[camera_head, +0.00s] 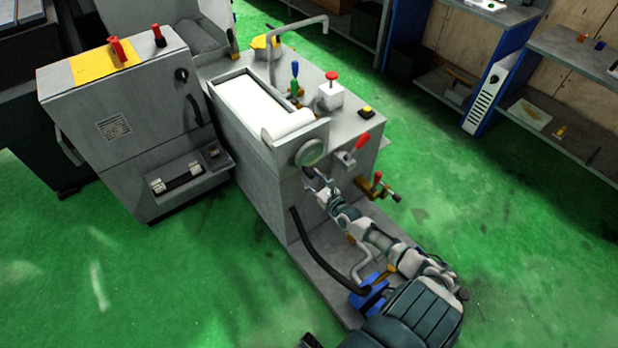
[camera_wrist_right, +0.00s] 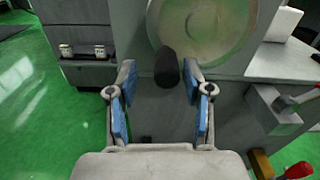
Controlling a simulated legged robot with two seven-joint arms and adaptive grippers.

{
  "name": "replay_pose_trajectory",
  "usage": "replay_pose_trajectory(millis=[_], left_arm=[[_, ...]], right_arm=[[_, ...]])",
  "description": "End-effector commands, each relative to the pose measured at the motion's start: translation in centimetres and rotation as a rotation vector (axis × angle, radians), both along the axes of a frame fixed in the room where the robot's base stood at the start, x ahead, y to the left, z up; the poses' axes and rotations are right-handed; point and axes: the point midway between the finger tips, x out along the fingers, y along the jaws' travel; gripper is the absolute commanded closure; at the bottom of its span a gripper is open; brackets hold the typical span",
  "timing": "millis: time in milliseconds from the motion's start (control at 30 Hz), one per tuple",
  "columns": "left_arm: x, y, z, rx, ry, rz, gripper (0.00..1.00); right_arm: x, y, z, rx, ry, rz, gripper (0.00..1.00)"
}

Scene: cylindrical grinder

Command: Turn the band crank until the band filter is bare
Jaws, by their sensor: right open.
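The band crank (camera_head: 310,152) is a round grey-green disc on the end face of the grey machine. It also fills the top of the right wrist view (camera_wrist_right: 215,28). Its black handle (camera_wrist_right: 167,68) sticks out towards me from the disc's lower part. My right gripper (camera_wrist_right: 161,95) is open, with its blue-padded fingers on either side of the handle's end. A gap shows at each side. In the head view my right gripper (camera_head: 316,180) is just below the disc. The band filter (camera_head: 250,104) is covered by a white sheet, with a white roll at its near end.
A red-handled lever (camera_head: 354,148) and a valve with a red knob (camera_head: 378,180) stick out right of the crank. A black hose (camera_head: 318,262) and a blue fitting (camera_head: 370,295) are low by my arm. Green floor is clear to the right.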

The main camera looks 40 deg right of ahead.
Motion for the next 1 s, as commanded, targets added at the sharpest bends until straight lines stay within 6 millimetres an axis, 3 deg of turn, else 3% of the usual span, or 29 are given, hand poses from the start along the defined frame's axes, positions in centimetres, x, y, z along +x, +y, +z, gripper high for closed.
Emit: replay_pose_trajectory(millis=[400, 467, 600, 633, 1000], left_arm=[[-0.03, -0.03, 0.54, -0.001, -0.001, 0.001, 0.60], [-0.02, -0.04, 0.55, -0.001, -0.001, 0.001, 0.60], [-0.02, -0.03, 0.55, -0.002, -0.002, 0.001, 0.60], [-0.02, -0.03, 0.55, -0.002, -0.002, 0.001, 0.60], [-0.01, 0.02, 0.53, -0.001, -0.001, 0.002, 0.60]], right_arm=[[1.07, 0.05, 0.10, -0.002, 0.000, 0.001, 0.49], [1.07, 0.15, 0.17, -0.003, 0.000, 0.001, 0.62], [1.07, 0.17, 0.21, -0.004, -0.001, 0.000, 0.97], [1.06, 0.15, 0.21, -0.004, -0.001, 0.000, 1.00], [1.04, -0.06, -0.01, -0.003, 0.002, 0.002, 1.00]])
